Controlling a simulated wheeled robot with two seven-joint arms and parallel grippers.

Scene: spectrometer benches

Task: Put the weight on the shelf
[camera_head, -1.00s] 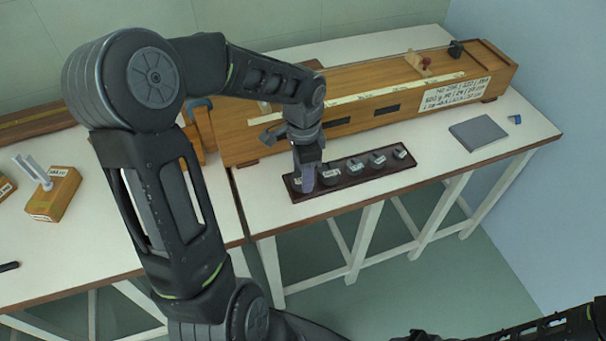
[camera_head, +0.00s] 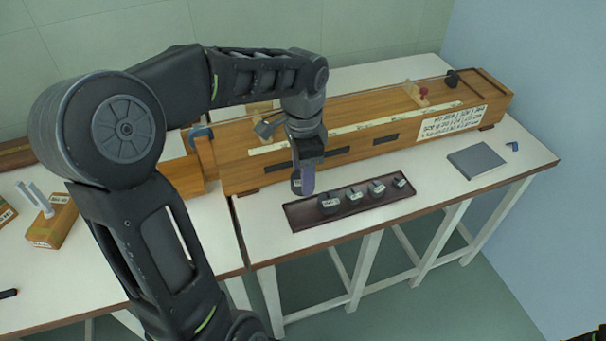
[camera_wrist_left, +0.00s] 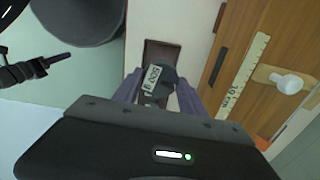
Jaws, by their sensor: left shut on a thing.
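My left gripper (camera_head: 306,182) is shut on a dark weight (camera_head: 296,184) and holds it above the left end of a dark tray (camera_head: 300,214). In the left wrist view the weight (camera_wrist_left: 155,84) sits between the purple fingers (camera_wrist_left: 160,95), its pale label reading 500 g. Several smaller dark weights (camera_head: 353,195) with pale labels stand in a row on the tray. I cannot pick out a clear shelf; a long wooden case (camera_head: 372,122) with a scale strip lies behind the tray.
A flat grey slab (camera_head: 476,159) lies at the right of the white table (camera_head: 440,190). A wooden block with a pale fork (camera_head: 52,222) stands on the left table. A wooden piece (camera_head: 184,176) adjoins the case's left end. White tabletop between tray and slab is clear.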

